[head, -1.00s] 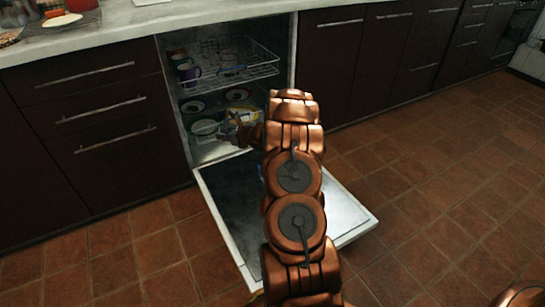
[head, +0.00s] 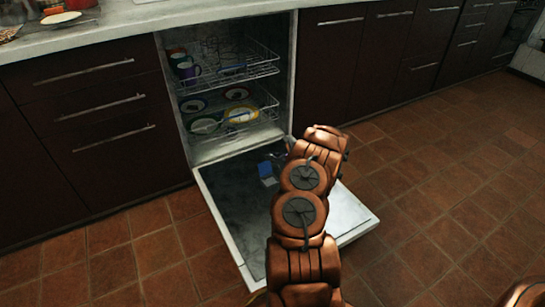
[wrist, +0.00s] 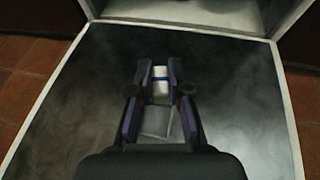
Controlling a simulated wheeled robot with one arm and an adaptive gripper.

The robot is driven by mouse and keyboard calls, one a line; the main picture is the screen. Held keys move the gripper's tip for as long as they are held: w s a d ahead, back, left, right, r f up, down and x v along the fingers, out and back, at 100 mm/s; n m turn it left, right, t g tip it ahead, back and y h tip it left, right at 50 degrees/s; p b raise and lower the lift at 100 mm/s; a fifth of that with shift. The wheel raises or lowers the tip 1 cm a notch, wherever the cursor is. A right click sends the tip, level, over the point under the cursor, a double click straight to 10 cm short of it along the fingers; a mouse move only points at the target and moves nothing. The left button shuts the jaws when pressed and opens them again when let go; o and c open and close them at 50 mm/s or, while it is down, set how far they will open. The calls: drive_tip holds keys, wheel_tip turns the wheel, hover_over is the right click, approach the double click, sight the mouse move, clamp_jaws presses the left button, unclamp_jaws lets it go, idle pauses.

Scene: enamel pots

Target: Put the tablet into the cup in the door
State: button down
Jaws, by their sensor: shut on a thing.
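The tablet (wrist: 161,76) is white with a blue band and sits between the two fingers of my gripper (wrist: 160,70) in the wrist view. My gripper is shut on it, above the open dishwasher door (wrist: 70,115). In the head view my gripper (head: 277,157) is low over the door, close to the cup; I cannot make out the tablet there. The cup (head: 265,169) shows as a small blue recess in the door, with a pale flap on its near side. In the wrist view the flap (wrist: 157,122) shows below the tablet; the fingers partly hide the cup.
The dishwasher's upper rack (head: 235,73) holds cups, and the lower rack (head: 265,110) holds plates and a yellow-rimmed dish (head: 241,115). Dark drawers (head: 95,105) flank the dishwasher at left. The door around the cup is bare, and the tiled floor is clear.

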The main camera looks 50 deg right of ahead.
wheel_tip(320, 180, down, 5)
drive_tip(key=b, duration=0.3)
drive_tip(key=shift+r+b, duration=0.15)
drive_tip(key=shift+b, duration=0.15)
drive_tip(key=c, duration=1)
unclamp_jaws()
drive_tip(key=shift+s+r, duration=0.1)
drive_tip(key=v, duration=1.1)
drive_tip(key=shift+s+r, duration=0.1)
drive_tip(key=shift+s, duration=0.25)
